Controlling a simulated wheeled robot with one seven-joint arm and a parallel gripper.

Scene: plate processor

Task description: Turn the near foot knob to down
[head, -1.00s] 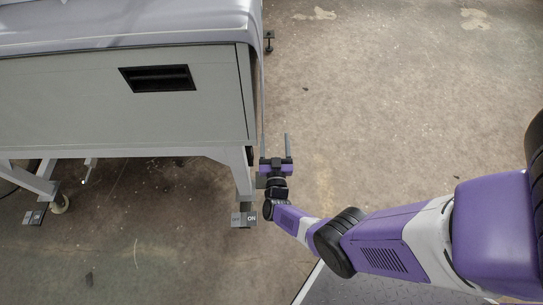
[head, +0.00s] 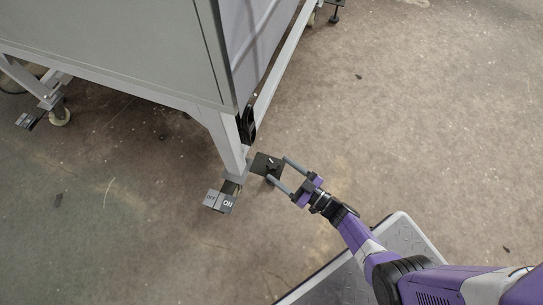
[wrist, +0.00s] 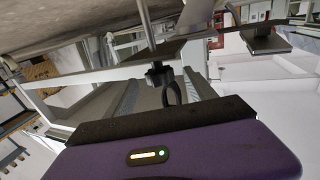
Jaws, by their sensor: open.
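The near foot of the grey machine has a dark square plate (head: 264,162) beside the bottom of the corner leg. In the wrist view a small black knob (wrist: 158,75) with a ring-shaped part sits at that plate (wrist: 155,52). My gripper (head: 279,170) is open, low near the floor, with its two fingers pointing left at the plate. In the wrist view the knob lies between the lines of the two fingers, beyond the gripper body. I cannot tell whether either finger touches it, nor read the knob's setting.
A pedal marked ON and OFF (head: 219,202) sits at the leg's base, left of my gripper. The machine's corner leg (head: 226,142) and grey side panel (head: 120,45) stand behind it. Another foot (head: 28,121) and a caster (head: 60,117) are far left.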

